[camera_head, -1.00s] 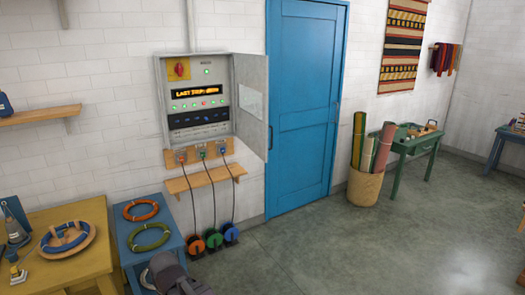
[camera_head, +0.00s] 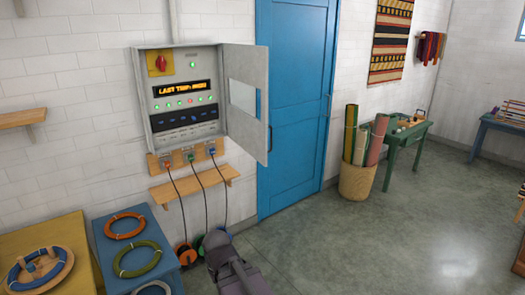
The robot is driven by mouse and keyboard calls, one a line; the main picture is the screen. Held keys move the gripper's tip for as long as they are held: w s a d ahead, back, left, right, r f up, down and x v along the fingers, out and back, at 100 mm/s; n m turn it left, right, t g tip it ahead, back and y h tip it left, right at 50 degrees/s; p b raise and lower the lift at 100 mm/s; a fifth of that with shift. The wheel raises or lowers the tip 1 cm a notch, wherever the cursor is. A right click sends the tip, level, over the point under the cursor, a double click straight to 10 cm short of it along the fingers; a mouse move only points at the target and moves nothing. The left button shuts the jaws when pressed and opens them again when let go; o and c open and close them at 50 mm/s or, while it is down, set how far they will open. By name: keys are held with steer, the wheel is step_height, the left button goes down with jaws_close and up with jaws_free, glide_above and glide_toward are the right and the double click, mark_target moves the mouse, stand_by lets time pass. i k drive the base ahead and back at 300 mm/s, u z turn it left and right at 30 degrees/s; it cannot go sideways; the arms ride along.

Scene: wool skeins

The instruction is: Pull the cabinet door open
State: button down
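The grey metal wall cabinet (camera_head: 141,101) hangs on the white brick wall left of the middle. Its door (camera_head: 262,90) stands open, swung out to the right, with a pale window panel in it and a dark handle (camera_head: 270,138) on its free edge. Inside are a red knob on a yellow plate, an orange lettered display, several small lights and a dark switch row. A dark grey part of my arm rises from the bottom edge, below the cabinet and well apart from the door. No gripper fingers can be made out.
Below the cabinet, plugs (camera_head: 190,157) with hanging cables lead to coloured reels. A blue table (camera_head: 97,238) with wool rings and a yellow table (camera_head: 82,262) stand left. A basket (camera_head: 357,183) of rolls stands right of the blue room door (camera_head: 290,100). The floor at right is clear.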

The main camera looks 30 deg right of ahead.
mark_target(248, 65)
steer(key=z, duration=0.2)
steer(key=i, duration=1.15)
steer(key=u, duration=0.35)
